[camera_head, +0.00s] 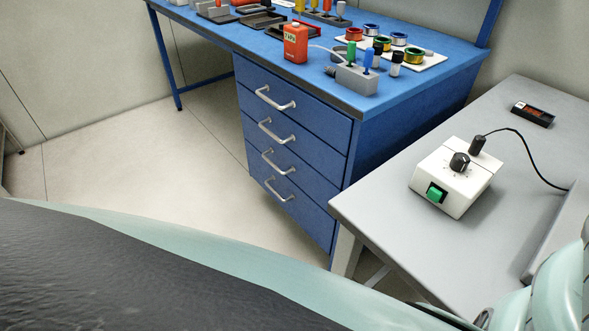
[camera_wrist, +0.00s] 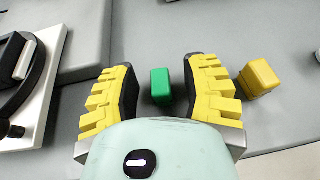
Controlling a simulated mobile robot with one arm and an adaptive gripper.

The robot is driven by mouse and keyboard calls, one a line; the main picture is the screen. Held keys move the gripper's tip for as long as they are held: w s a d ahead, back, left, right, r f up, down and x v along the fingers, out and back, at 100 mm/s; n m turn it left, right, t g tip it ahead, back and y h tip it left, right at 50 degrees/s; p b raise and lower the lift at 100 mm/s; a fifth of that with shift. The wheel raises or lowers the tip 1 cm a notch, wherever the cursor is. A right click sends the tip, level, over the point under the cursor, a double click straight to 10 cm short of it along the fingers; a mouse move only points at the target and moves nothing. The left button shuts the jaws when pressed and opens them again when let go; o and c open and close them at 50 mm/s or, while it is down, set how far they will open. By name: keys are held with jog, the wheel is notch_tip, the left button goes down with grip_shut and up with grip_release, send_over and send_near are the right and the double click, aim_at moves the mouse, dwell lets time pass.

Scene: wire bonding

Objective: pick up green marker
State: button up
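The green marker (camera_wrist: 161,84) is a small green block lying on a grey surface in the wrist view. My gripper (camera_wrist: 160,92) has two ridged yellow fingers with dark inner pads. It is open, with one finger on each side of the marker in the picture and a visible gap on both sides. I cannot tell how high the fingertips are above the surface. The head view does not show my gripper or this marker clearly.
A yellow block (camera_wrist: 259,78) lies just right of the right finger. A white-based device with a black ring (camera_wrist: 33,82) stands at the left. In the head view, a white control box (camera_head: 455,178) sits on the grey table (camera_head: 385,215), beside a blue workbench (camera_head: 430,90).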

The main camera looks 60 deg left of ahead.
jog(key=c, duration=0.7)
jog(key=shift+r, duration=0.1)
